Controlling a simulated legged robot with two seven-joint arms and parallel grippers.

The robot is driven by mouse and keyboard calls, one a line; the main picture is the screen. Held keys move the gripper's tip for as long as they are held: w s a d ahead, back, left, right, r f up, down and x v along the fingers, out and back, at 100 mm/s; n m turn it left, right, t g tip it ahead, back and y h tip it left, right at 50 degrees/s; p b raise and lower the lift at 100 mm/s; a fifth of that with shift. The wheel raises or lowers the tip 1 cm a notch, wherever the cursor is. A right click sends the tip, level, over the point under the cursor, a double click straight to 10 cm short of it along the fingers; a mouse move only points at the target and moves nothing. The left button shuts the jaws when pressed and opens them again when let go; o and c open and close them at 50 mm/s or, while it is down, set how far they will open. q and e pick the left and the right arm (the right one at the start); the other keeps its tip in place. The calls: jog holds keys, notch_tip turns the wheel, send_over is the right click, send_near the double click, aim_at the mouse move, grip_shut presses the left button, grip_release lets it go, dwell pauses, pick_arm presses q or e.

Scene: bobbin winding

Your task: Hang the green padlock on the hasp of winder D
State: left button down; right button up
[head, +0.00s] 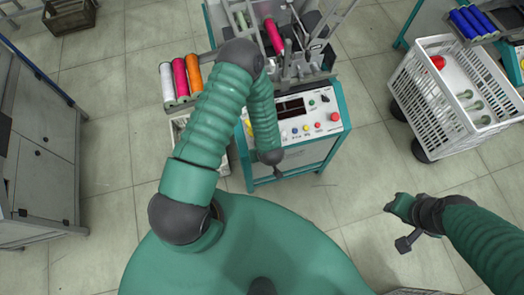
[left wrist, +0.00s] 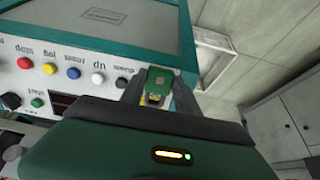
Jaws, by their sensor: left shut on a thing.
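The green padlock (left wrist: 158,78) shows in the left wrist view, just beyond the dark edge of my left gripper, in front of the winder's panel. My left gripper (head: 277,171) is shut on it. In the head view the gripper hangs at the lower left of the winder's control panel (head: 313,104), and I cannot make out the padlock there. The panel also shows upside down in the left wrist view (left wrist: 68,88). I cannot make out the hasp or a letter D. My right gripper (head: 398,226) is over the floor at the right, apart from the winder; its jaws are unclear.
Pink, white and orange bobbins (head: 180,77) stand left of the winder. A white crate (head: 428,103) on wheels holds a red item and several spools at the right. A grey cabinet (head: 45,165) stands at the left. The floor between winder and crate is clear.

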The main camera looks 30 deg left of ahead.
pick_arm(q)
jog(key=shift+w+a+f+b, duration=0.2)
jog(key=shift+f+b, duration=0.2)
jog(key=shift+f, duration=0.25)
jog(key=shift+f, duration=0.1)
jog(key=shift+s+d+f, duration=0.2)
jog(key=shift+s+d, duration=0.1)
dwell(0.6)
jog(key=c, duration=0.8)
grip_release()
jog(key=p+v, duration=0.2)
jog(key=v, duration=1.5)
jog(key=shift+w+f, duration=0.1)
